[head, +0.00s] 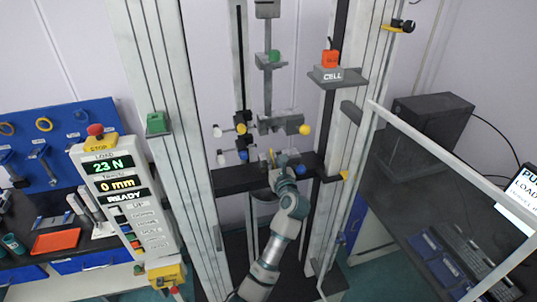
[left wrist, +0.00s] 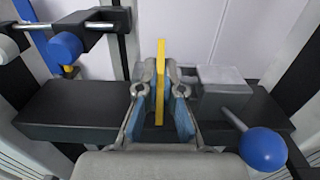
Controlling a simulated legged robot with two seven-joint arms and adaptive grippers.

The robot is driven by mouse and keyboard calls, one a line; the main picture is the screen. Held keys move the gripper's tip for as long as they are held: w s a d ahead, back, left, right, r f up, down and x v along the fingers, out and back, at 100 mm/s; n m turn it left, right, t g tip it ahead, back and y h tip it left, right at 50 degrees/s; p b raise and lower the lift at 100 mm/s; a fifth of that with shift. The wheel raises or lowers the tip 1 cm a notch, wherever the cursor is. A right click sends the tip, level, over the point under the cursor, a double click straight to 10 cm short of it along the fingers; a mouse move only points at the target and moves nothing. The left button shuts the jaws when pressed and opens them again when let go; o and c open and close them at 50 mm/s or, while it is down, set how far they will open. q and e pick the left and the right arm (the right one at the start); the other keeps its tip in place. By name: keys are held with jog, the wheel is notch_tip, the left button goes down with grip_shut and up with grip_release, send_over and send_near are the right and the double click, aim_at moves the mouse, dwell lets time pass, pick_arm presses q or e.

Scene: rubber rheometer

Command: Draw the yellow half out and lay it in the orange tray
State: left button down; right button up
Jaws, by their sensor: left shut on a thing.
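The yellow half (left wrist: 160,75) is a thin upright strip between the blue-padded fingers of my left gripper (left wrist: 160,100), which is shut on it. In the head view my left gripper (head: 281,161) is at the machine's dark crossbeam, and only a little yellow (head: 271,156) shows beside it. A grey grip block (left wrist: 222,88) with a blue ball knob (left wrist: 263,148) is just right of the fingers. The orange tray (head: 55,241) lies empty on the left bench. My right gripper is not in view.
The upper grip (head: 278,123) with a yellow knob (head: 305,129) hangs above my gripper. Upright columns flank it, and a control panel (head: 118,190) stands between the machine and the tray. An open clear door frame (head: 440,150) is on the right.

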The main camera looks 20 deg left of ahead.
pick_arm(q)
jog(key=v, duration=0.7)
jog(key=shift+s+d, duration=0.2)
jog(key=shift+s, duration=0.1)
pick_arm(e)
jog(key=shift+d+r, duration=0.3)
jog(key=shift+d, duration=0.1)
pick_arm(q)
jog(key=s+a+f+m+t+h+b, duration=0.1)
jog(key=s+a+f, duration=0.1)
jog(key=f, duration=0.5)
jog(key=s+a+f+m+h+b, duration=0.1)
jog(key=s+a+f+h, duration=0.15)
jog(key=f, duration=0.35)
jog(key=s+d+f+m+t+h+b, duration=0.2)
jog(key=s+f+m+h, duration=0.2)
jog(key=s+f, duration=0.7)
jog(key=shift+s+m+h, duration=0.35)
jog(key=shift+m+h, duration=0.05)
jog(key=shift+h, duration=0.85)
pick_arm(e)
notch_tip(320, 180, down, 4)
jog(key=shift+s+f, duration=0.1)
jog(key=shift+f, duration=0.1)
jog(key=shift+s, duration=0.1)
